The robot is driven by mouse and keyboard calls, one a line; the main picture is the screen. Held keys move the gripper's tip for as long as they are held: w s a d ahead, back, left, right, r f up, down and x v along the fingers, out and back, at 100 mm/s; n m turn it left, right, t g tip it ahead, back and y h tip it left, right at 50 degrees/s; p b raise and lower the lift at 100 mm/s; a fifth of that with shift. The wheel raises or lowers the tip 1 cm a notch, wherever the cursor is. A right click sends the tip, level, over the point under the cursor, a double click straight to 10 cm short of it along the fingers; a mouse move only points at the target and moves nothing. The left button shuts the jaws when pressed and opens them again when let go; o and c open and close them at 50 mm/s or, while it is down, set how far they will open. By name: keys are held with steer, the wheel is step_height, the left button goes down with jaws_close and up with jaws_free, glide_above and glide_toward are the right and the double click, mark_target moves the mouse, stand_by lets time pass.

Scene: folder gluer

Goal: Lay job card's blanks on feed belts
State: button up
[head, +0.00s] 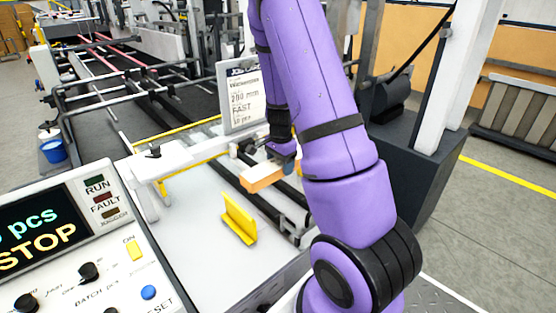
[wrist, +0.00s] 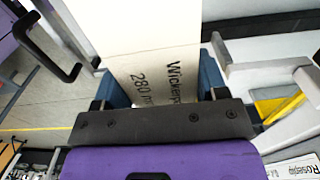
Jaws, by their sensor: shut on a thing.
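My gripper (head: 285,160) is shut on a stack of blanks (head: 262,178), whose tan edge faces the head view. In the wrist view the held blanks (wrist: 150,60) are pale, lettered "Wickerp…" and "280 m…", between blue fingers. They are over or close beside the dark feed belts (head: 232,178); I cannot tell whether they touch them. The job card (head: 242,98) stands upright behind and reads roughly "Wicker…", "280 mm", "FAST". My arm covers part of the belts.
A yellow bracket (head: 238,218) stands on the pale table in front of the belts. A control panel (head: 75,240) at left shows "pcs" and "STOP". A label reading "Rosepip…" (wrist: 295,168) shows at the wrist view's lower right. A blue bucket (head: 53,150) stands far left.

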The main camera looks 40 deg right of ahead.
steer(key=shift+f, duration=5.35)
steer(key=shift+f, duration=0.4)
steer(key=o, duration=1.3)
step_height(320, 180, up, 11)
steer(key=shift+f, duration=0.15)
